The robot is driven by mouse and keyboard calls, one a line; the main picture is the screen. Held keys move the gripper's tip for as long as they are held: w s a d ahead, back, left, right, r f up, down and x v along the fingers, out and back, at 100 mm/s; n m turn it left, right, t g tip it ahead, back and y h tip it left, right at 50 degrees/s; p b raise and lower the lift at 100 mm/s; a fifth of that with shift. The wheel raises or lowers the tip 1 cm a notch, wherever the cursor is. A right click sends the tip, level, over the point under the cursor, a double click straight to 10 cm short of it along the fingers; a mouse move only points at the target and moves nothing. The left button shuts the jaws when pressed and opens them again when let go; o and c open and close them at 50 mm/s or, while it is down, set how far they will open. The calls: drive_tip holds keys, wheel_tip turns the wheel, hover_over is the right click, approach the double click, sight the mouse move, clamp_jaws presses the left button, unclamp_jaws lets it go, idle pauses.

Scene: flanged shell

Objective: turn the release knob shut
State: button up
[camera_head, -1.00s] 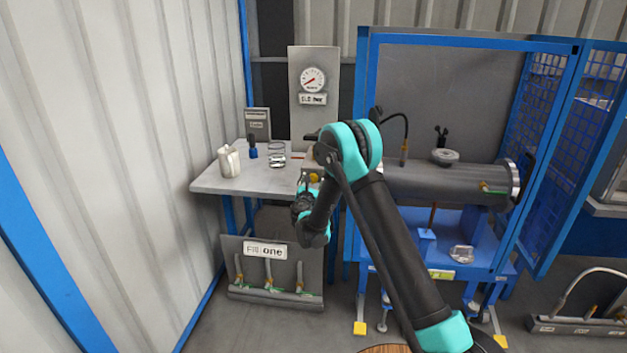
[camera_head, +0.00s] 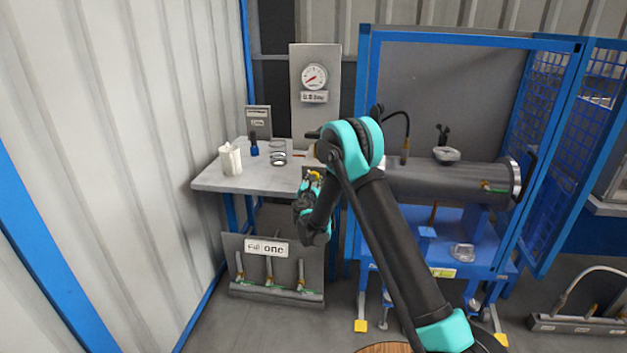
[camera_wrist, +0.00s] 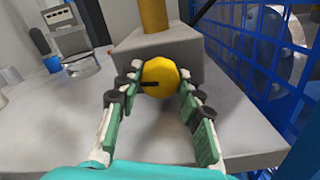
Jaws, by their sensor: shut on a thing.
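The release knob (camera_wrist: 160,77) is yellow, faceted and carries a dark pointer mark towards its left side in the wrist view. It sits on the front of a grey block (camera_wrist: 190,48) with a yellow post (camera_wrist: 153,16) on top. My gripper (camera_wrist: 160,84) has one finger on each side of the knob and is shut on it. In the head view my gripper (camera_head: 314,182) is at the bench's right front edge. There the knob (camera_head: 315,174) is a small yellow spot, and my arm hides much of the block.
The grey bench (camera_head: 240,182) holds a white jug (camera_head: 230,160), a blue-based dark item (camera_head: 253,146) and rings (camera_head: 278,154). A pressure gauge (camera_head: 314,77) stands behind. To the right is the blue cage (camera_head: 362,120) with a grey cylinder (camera_head: 450,181). Blue mesh (camera_wrist: 245,50) is close right of my gripper.

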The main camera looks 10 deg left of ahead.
drive_tip(key=shift+m, duration=2.1)
drive_tip(key=o, duration=1.2)
drive_tip(key=shift+c, duration=0.2)
